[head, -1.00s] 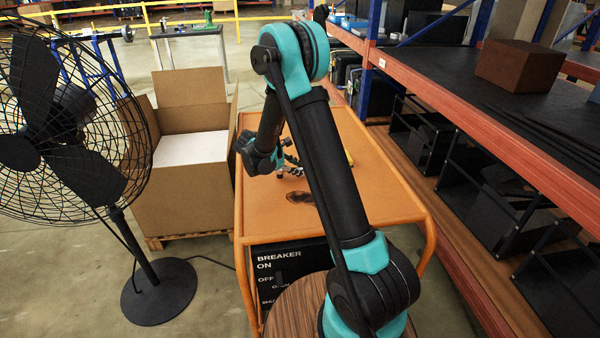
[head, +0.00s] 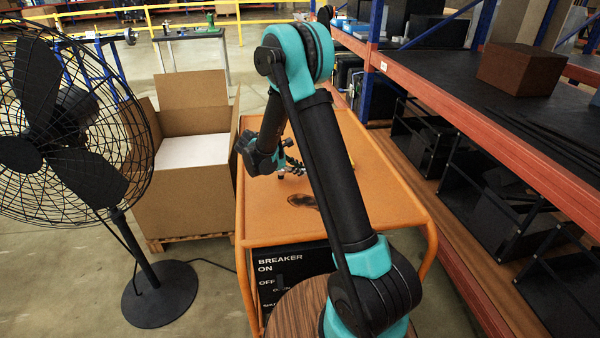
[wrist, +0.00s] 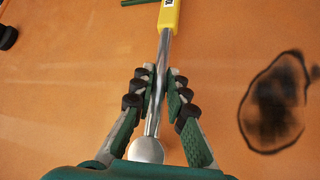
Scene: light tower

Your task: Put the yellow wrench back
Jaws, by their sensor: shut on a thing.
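The yellow wrench (wrist: 168,18) shows in the wrist view as a yellow handle at the top edge and a long silver shaft ending in a rounded silver head near my palm. My gripper (wrist: 161,78) is shut on the silver shaft, with green, black-padded fingers on both sides. The orange top is close behind it; I cannot tell whether the wrench touches it. In the head view my gripper (head: 294,165) is low over the orange cart (head: 270,215), and my arm hides the wrench.
A dark oval mark (wrist: 275,100) lies on the orange top. A green thing (wrist: 140,2) and a black thing (wrist: 7,37) show at the wrist view's edges. An open cardboard box (head: 190,195) and a fan (head: 150,290) stand left; a shelf rack (head: 470,120) is right.

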